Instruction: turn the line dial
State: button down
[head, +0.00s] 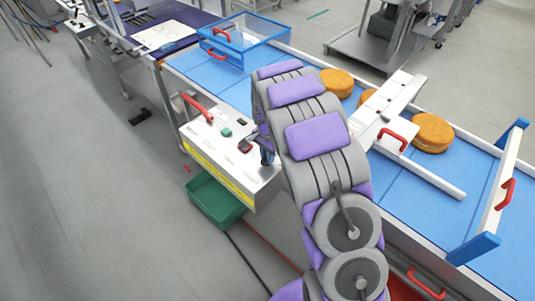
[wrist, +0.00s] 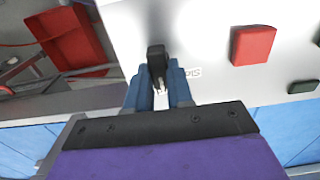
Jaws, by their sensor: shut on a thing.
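The line dial (wrist: 157,56) is a small black knob on the white face of a control box. In the wrist view it sits between the tips of my gripper's blue fingers (wrist: 160,78), which are shut on it. In the head view my gripper (head: 266,157) is at the right end of the control box (head: 212,150), and the dial is hidden or too small to make out there. Part of a printed label shows beside the dial in the wrist view; I cannot read it whole.
The box also carries a red button (wrist: 253,45), a green button (head: 226,132) and a red handle (head: 197,107). A blue conveyor (head: 400,185) with several orange-brown filled rounds (head: 433,132) runs behind it. A green bin (head: 213,201) stands below the box.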

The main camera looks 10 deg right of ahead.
jog(key=c, duration=1)
grip_release()
jog(key=shift+a, duration=0.1)
notch_tip(320, 180, up, 17)
jog(key=p, duration=0.1)
jog(key=shift+r+p, duration=0.2)
jog(key=shift+p, duration=0.2)
jog(key=shift+w, duration=0.1)
jog(key=s+r+n+g+b, duration=0.1)
jog(key=s+n, duration=1)
jog(key=s, duration=3)
jog(key=shift+s+r+g+b, duration=0.2)
jog(key=shift+s+g+b, duration=0.15)
jog(key=shift+b, duration=0.7)
